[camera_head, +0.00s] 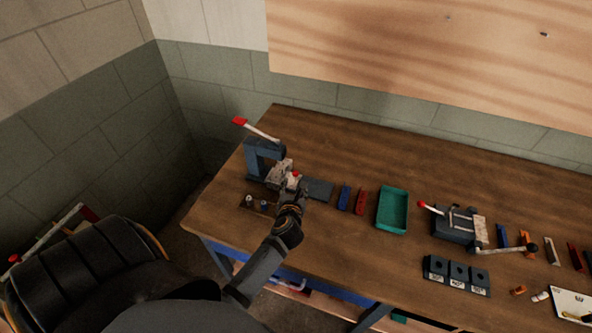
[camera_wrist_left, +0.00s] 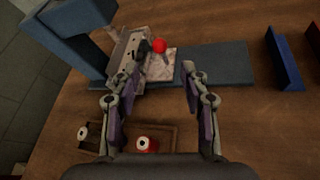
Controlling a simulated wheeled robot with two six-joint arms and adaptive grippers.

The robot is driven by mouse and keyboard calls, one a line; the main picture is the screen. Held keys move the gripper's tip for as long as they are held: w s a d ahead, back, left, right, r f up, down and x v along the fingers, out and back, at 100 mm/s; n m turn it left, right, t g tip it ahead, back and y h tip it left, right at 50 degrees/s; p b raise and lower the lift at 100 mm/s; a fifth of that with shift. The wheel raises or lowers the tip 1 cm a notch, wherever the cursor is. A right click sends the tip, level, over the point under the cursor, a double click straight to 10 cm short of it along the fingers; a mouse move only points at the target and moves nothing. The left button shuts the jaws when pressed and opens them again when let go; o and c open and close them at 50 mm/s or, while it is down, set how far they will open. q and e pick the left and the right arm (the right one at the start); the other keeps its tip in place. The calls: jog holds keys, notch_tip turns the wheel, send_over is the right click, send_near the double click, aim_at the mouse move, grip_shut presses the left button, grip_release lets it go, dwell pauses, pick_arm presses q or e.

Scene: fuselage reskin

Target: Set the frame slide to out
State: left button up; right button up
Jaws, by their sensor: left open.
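A blue-grey C-frame press (camera_head: 257,158) with a red-tipped lever (camera_head: 240,121) stands at the left end of the bench. At its foot is a pale metal block, which looks like the frame slide (camera_head: 280,174), with a red knob (camera_wrist_left: 159,46). A flat blue-grey rail (camera_wrist_left: 222,64) runs right from it. My left gripper (camera_head: 292,192) is just in front of the slide. In the left wrist view its fingers (camera_wrist_left: 160,80) are spread and empty, with the knob beyond and between the tips. I cannot tell the slide's set position. My right gripper is not in view.
A small wooden tray (camera_wrist_left: 167,139) with round pieces lies below the left gripper. Blue (camera_head: 344,197) and red (camera_head: 361,201) bars and a green tray (camera_head: 393,209) lie to the right. A clamp fixture (camera_head: 455,228) and dark blocks (camera_head: 457,275) stand farther right.

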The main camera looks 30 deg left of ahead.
aim_at(295, 175)
pick_arm(q)
jog(key=x, duration=0.4)
jog(key=shift+w+a, duration=0.2)
jog(key=shift+w, duration=0.2)
jog(key=x, duration=0.4)
jog(key=shift+w+a+f, duration=0.15)
jog(key=shift+w+f, duration=0.1)
jog(key=shift+w+a, duration=0.1)
jog(key=shift+w, duration=0.1)
jog(key=shift+c, duration=0.5)
jog(key=c, duration=0.7)
grip_shut()
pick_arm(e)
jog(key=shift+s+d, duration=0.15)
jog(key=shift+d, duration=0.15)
pick_arm(q)
jog(key=shift+f, duration=0.1)
